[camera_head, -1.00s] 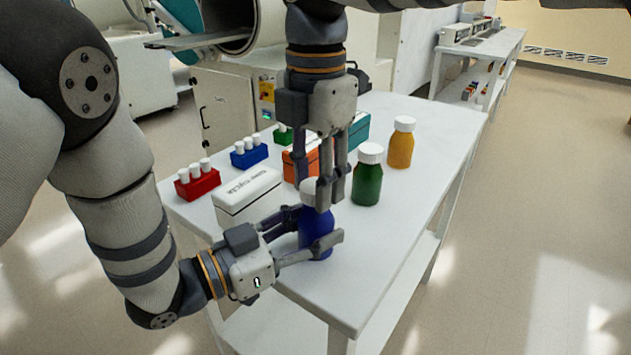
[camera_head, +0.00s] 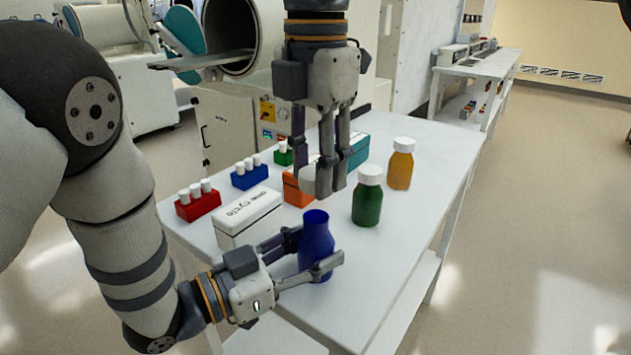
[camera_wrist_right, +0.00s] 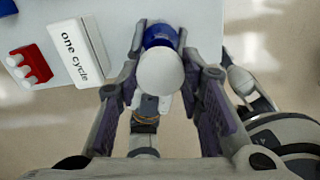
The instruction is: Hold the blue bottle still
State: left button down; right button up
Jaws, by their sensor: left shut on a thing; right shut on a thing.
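The blue bottle (camera_head: 317,243) stands upright near the table's front edge, its neck open at the top. My left gripper (camera_head: 314,254) is shut around the bottle's body from the left. My right gripper (camera_head: 322,186) points down above it and is shut on a white cap (camera_head: 307,179), held clear of the bottle's mouth. In the right wrist view the white cap (camera_wrist_right: 161,72) sits between the right fingers and hides part of the blue bottle (camera_wrist_right: 159,34) below.
A white lettered box (camera_head: 249,216) stands just left of the bottle. A green bottle (camera_head: 367,200) and an amber bottle (camera_head: 400,168) stand to the right. Red (camera_head: 198,206) and blue (camera_head: 249,178) vial racks and an orange box (camera_head: 296,190) are behind. The table's right front is clear.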

pick_arm(q)
jog(key=c, duration=0.8)
grip_release()
jog(key=shift+o, duration=0.2)
jog(key=shift+a, duration=0.1)
